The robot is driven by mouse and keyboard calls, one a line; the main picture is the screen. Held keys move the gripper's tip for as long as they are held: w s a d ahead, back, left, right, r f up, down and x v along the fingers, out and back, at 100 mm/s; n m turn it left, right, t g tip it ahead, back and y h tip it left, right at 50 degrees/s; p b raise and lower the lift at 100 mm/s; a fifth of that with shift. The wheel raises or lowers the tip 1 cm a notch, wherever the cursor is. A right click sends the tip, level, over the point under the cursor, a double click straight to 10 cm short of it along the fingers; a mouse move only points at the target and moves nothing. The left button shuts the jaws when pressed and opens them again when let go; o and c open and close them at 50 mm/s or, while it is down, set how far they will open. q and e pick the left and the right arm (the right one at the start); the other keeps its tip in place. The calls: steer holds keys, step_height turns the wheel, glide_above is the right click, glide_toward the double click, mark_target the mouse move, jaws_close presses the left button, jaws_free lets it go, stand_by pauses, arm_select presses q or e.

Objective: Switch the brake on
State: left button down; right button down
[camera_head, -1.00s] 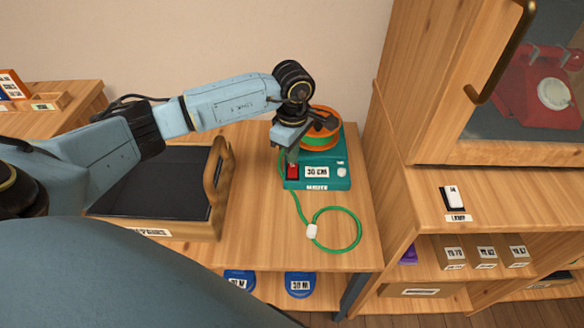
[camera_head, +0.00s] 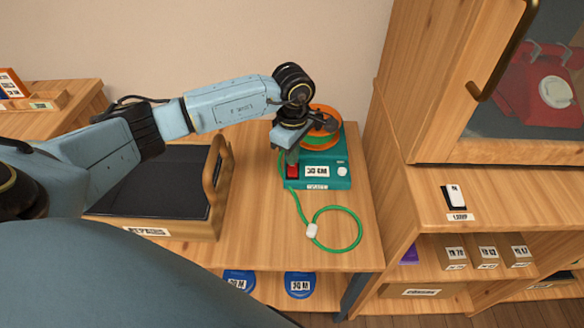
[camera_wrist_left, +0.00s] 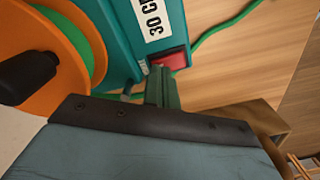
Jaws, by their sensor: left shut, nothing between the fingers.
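A teal winder (camera_head: 325,176) with a "30 CM" label stands on the wooden table, an orange spool of green cord (camera_head: 326,114) at its back. A red switch (camera_head: 292,171) sits at its front left corner; it also shows in the left wrist view (camera_wrist_left: 174,60). I take this switch to be the brake. My left gripper (camera_head: 291,157) points down right over the red switch, its fingers shut with nothing between them. In the left wrist view my fingertips (camera_wrist_left: 160,75) are close beside the switch; I cannot tell whether they touch it. My right gripper is not in view.
Green cord (camera_head: 355,225) with a white tag (camera_head: 311,231) loops on the table in front. A dark tray with a wooden handle (camera_head: 212,178) stands to the left. A cabinet with a brass handle (camera_head: 480,92) and a lamp switch (camera_head: 454,195) is on the right.

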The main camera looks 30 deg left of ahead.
arm_select(q)
steer(key=shift+f+b, duration=0.35)
steer(key=shift+f, duration=0.25)
steer(key=shift+r+p, duration=2.6)
steer(key=shift+r, duration=1)
steer(key=shift+f, duration=0.1)
